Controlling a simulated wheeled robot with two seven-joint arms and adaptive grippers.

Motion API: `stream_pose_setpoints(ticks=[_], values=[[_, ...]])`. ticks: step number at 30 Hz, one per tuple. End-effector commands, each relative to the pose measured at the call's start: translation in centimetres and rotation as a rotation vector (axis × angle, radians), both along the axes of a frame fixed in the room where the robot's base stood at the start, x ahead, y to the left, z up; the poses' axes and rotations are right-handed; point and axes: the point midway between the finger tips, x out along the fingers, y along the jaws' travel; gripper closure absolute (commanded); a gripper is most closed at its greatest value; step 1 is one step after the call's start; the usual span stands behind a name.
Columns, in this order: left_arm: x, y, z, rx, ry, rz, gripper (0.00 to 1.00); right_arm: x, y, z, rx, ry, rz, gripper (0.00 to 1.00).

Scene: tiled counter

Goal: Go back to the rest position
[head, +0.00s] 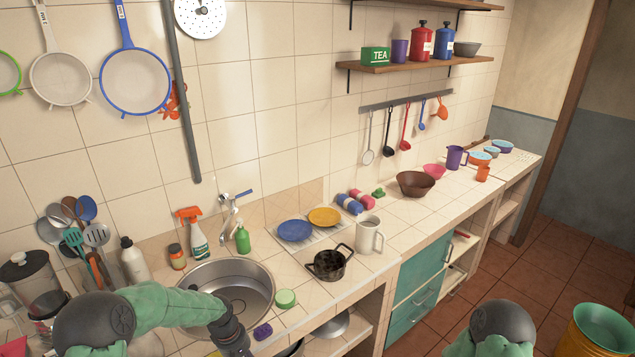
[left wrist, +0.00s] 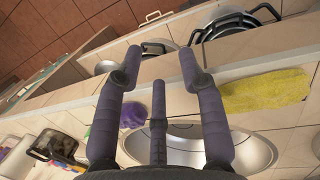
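My left arm comes in from the left in the head view, over the sink's front edge. Its gripper (head: 234,348) points down at the bottom of the picture and is partly cut off by the frame. In the left wrist view, the dark fingers of this gripper (left wrist: 156,72) are spread apart with nothing between them. The counter edge and sink (left wrist: 185,148) lie below them. For my right arm, only a green and grey link (head: 495,330) shows at the bottom right of the head view; its gripper is out of the picture.
The steel sink (head: 232,290), a purple sponge (head: 262,331) and a green round sponge (head: 285,298) are close to my left arm. A black pot (head: 328,265) stands farther right. A yellow-green bin (head: 598,333) is on the floor at right. Pots (left wrist: 235,22) sit on the lower shelf.

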Motion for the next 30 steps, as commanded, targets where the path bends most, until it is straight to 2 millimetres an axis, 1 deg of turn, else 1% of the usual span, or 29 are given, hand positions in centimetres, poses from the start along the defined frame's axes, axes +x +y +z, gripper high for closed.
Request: stream_pose_setpoints(ticks=[1, 3, 5, 6, 8, 9, 11, 12, 14, 15, 18, 22, 25, 30], values=[[-1.5, -1.2, -2.9, -0.025, 0.005, -0.038, 0.61, 0.0, 0.0, -1.1, 0.000, 0.000, 0.000, 0.60], [-3.3, -2.6, -5.8, -0.059, -0.008, -0.090, 0.61, 0.0, 0.0, -1.8, 0.000, 0.000, 0.000, 0.60], [-4.9, -3.9, -8.1, -0.083, -0.020, -0.134, 0.61, 0.0, 0.0, -2.5, 0.000, 0.000, 0.000, 0.60], [-6.1, -4.7, -9.6, -0.101, -0.029, -0.160, 0.61, 0.0, 0.0, -3.0, 0.000, 0.000, 0.000, 0.60], [-8.0, -5.8, -11.7, -0.122, -0.041, -0.199, 0.61, 0.0, 0.0, -3.7, 0.000, 0.000, 0.000, 0.60], [-9.4, -6.5, -13.1, -0.136, -0.051, -0.226, 0.61, 0.0, 0.0, -4.2, 0.000, 0.000, 0.000, 0.60], [-11.5, -7.5, -15.1, -0.153, -0.066, -0.264, 0.61, 0.0, 0.0, -4.9, 0.000, 0.000, 0.000, 0.60], [-13.0, -8.1, -16.3, -0.162, -0.077, -0.288, 0.61, 0.0, 0.0, -5.4, 0.000, 0.000, 0.000, 0.60], [-15.2, -8.9, -18.0, -0.171, -0.093, -0.326, 0.61, 0.0, 0.0, -6.2, 0.000, 0.000, 0.000, 0.60], [-16.7, -9.3, -18.9, -0.174, -0.102, -0.348, 0.61, 0.0, 0.0, -6.6, 0.000, 0.000, 0.000, 0.60], [-19.9, -10.0, -20.7, -0.174, -0.123, -0.399, 0.61, 0.0, 0.0, -7.6, 0.000, 0.000, 0.000, 0.60], [-22.7, -10.4, -21.9, -0.165, -0.143, -0.449, 0.61, 0.0, 0.0, -8.4, 0.000, 0.000, 0.000, 0.60], [-23.9, -10.5, -22.2, -0.158, -0.152, -0.471, 0.61, 0.0, 0.0, -8.6, 0.000, 0.000, 0.000, 0.60], [-24.3, -10.5, -22.2, -0.154, -0.156, -0.481, 0.61, 0.0, 0.0, -8.6, 0.000, 0.000, 0.000, 0.60]])
